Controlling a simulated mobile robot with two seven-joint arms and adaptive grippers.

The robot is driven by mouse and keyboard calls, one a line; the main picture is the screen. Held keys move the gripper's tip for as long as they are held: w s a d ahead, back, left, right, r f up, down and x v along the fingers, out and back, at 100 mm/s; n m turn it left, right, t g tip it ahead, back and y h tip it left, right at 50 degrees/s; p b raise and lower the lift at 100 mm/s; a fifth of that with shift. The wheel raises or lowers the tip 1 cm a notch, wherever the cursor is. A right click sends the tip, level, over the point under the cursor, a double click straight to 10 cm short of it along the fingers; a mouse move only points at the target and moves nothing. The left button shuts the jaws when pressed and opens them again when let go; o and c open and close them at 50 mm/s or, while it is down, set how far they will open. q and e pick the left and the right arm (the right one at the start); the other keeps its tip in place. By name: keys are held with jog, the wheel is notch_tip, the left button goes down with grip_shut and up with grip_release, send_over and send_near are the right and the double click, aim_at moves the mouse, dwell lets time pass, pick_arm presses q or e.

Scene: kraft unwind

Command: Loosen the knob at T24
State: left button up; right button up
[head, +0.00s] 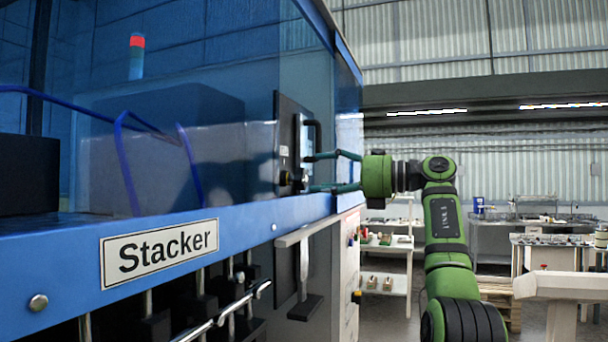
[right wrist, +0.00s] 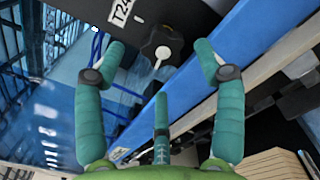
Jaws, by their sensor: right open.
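The T24 knob (right wrist: 162,48) is black and lobed, with a pale metal piece at its lower edge, and sits on a dark panel. The white T24 label (right wrist: 122,12) is beside it, partly cut off by the picture's top edge. My right gripper (right wrist: 160,62) has its teal fingers spread around the knob's sides, with visible gaps and nothing held. In the head view my right gripper (head: 312,173) reaches left toward the dark panel (head: 291,108) on the blue machine. Small dark knobs show there, but I cannot tell which is T24. My left gripper is out of view.
A black handle (head: 317,135) stands out from the panel just above my right fingers. The blue Stacker ledge (head: 255,219) runs below them. A grey lever (head: 304,262) hangs under the ledge. Shelves (head: 390,249) and benches stand farther back on the right.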

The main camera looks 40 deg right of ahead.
aim_at(307, 177)
jog(key=p+x, duration=0.1)
jog(key=x, duration=0.4)
jog(key=shift+w+d+f, duration=0.1)
jog(key=shift+w+d, duration=0.05)
jog(key=shift+w, duration=0.3)
jog(key=shift+s, duration=0.2)
jog(key=c, duration=1.2)
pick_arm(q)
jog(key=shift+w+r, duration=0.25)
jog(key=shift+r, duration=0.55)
pick_arm(e)
jog(key=shift+o, duration=0.2)
